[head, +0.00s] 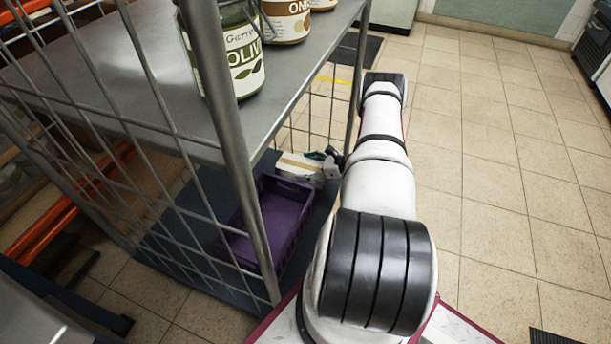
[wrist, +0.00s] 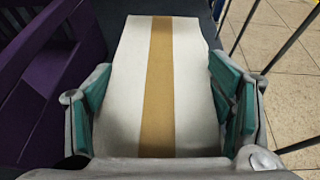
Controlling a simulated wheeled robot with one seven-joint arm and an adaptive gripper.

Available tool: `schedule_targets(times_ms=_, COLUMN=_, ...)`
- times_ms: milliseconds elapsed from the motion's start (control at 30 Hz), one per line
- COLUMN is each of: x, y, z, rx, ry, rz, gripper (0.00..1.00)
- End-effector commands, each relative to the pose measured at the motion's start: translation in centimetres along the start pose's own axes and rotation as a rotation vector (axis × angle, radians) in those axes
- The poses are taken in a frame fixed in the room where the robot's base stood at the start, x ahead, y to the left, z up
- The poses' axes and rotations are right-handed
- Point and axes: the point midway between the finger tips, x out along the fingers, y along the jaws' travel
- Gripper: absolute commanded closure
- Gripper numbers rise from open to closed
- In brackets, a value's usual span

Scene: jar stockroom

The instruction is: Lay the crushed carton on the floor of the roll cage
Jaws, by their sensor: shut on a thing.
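The crushed carton (head: 299,166) is white with a brown tape stripe. In the head view it is inside the roll cage, at the far end of the purple crate. My gripper (head: 332,160) reaches in under the shelf from the right, partly hidden by my arm. In the wrist view the carton (wrist: 125,85) lies between the two green-padded fingers of my gripper (wrist: 162,100), which is shut on it. The dark cage floor (head: 206,196) shows beside the crate, and at the top of the wrist view. I cannot tell whether the carton touches it.
The purple crate (head: 247,258) stands on the cage floor; its wall (wrist: 75,70) is close left of the carton in the wrist view. Wire mesh (wrist: 287,50) is on the right. A grey shelf (head: 110,88) above holds an olive jar (head: 243,58) and others.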

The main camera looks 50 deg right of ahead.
Motion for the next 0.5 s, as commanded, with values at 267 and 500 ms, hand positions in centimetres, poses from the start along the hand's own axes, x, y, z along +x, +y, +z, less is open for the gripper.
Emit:
schedule_targets(times_ms=267, x=1.2, y=0.1, z=-3.0, rx=0.001, ry=0.0, rz=0.0, gripper=0.54)
schedule_targets(times_ms=500, x=1.2, y=0.1, z=-2.9, rx=0.001, ry=0.0, rz=0.0, gripper=0.54)
